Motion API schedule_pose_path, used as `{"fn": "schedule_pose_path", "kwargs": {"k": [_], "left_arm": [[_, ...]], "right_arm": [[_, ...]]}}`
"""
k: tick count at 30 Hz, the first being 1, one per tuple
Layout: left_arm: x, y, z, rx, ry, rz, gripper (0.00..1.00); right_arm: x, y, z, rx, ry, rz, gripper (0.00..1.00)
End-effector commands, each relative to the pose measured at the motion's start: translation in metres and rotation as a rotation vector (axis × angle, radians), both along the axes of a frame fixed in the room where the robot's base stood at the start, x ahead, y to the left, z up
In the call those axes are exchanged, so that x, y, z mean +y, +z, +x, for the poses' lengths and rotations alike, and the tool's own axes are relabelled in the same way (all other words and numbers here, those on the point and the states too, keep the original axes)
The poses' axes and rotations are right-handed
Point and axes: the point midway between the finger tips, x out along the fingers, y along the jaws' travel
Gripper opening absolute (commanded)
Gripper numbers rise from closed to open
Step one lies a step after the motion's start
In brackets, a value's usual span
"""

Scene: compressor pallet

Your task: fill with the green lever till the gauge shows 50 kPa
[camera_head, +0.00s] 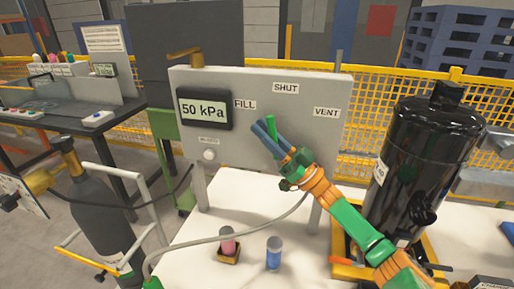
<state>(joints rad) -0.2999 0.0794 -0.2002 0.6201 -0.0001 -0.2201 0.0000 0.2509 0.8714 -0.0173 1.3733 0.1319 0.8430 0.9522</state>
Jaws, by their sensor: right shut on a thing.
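The gauge (204,109) on the grey panel (265,90) reads 50 kPa. The green lever (271,124) sits on the panel between the FILL label (245,104), the SHUT label (286,88) and the VENT label (326,112). My right gripper (267,133) has its blue fingers shut on the lever, and only its upper green part shows. The fingers hide the rest, so I cannot tell exactly which label it points to. My left gripper is not in view.
A black compressor (420,145) stands at the right. A pink cylinder (228,236) and a blue cylinder (273,255) stand on the white table (205,262). A hose (225,238) crosses the table. A dark gas bottle (103,215) stands at the left.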

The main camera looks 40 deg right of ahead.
Motion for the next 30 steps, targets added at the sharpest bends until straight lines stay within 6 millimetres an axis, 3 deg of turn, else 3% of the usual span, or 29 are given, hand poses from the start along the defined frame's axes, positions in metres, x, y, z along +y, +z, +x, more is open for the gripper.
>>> {"fn": "schedule_pose_path", "kwargs": {"k": [1, 9, 29, 30], "left_arm": [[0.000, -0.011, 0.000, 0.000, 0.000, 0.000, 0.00], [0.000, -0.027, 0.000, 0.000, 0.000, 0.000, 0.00], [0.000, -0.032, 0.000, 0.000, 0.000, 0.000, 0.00], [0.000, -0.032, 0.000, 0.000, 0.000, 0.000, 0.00]], "right_arm": [[-0.001, -0.005, -0.002, -0.022, 0.001, 0.022, 0.00], [-0.008, 0.001, -0.009, -0.112, 0.000, 0.096, 0.00], [-0.010, 0.005, -0.012, -0.147, 0.001, 0.127, 0.00], [-0.010, 0.005, -0.012, -0.147, 0.001, 0.126, 0.33]]}}
